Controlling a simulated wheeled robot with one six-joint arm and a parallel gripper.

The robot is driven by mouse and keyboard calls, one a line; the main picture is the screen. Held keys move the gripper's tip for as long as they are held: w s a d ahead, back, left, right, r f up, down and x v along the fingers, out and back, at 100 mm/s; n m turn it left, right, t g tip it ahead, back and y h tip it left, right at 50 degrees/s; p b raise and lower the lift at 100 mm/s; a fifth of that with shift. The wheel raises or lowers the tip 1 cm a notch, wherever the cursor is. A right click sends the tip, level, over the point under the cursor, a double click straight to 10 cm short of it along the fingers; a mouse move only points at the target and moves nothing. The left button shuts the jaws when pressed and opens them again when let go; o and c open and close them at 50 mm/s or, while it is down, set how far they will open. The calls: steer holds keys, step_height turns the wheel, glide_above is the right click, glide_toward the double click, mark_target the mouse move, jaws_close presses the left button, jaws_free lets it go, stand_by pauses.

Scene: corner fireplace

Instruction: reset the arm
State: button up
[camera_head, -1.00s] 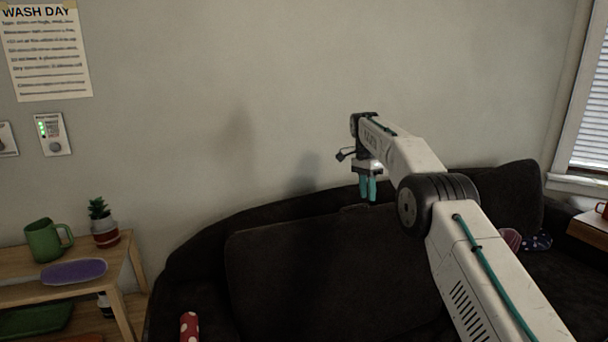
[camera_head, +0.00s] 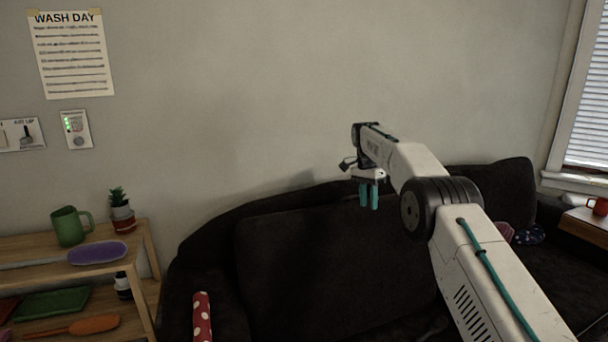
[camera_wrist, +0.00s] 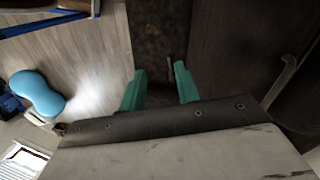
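My gripper (camera_head: 369,194) hangs from my outstretched arm in front of the dark sofa (camera_head: 320,265), fingers pointing down. Its two teal fingers stand apart with nothing between them. In the wrist view my gripper (camera_wrist: 160,88) also shows a clear gap between the fingertips, with dark sofa fabric and a strip of wood floor (camera_wrist: 75,60) beyond.
A wooden shelf (camera_head: 147,250) at left holds a green mug (camera_head: 70,226), a potted plant (camera_head: 121,211) and a purple oval item (camera_head: 97,252). A red dotted roll (camera_head: 202,318) stands by the sofa. A red mug (camera_head: 598,206) is on a side table at far right.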

steer(key=s+d+r+n, duration=0.1)
steer(key=s+r+n, duration=0.2)
steer(key=s, duration=0.7)
steer(key=s+d+r+n, duration=0.1)
steer(key=s+r+n, duration=0.3)
steer(key=s, duration=0.6)
steer(key=s+d+r+n, duration=0.2)
steer(key=s+r+n, duration=0.1)
steer(key=s, duration=0.7)
steer(key=s+d+n+t, duration=0.1)
steer(key=s+t, duration=0.2)
steer(key=s, duration=2.7)
steer(key=shift+s+d+f+n+t+y, duration=0.25)
steer(key=shift+s+d+n+t+y, duration=0.05)
steer(key=shift+s+d+y, duration=0.1)
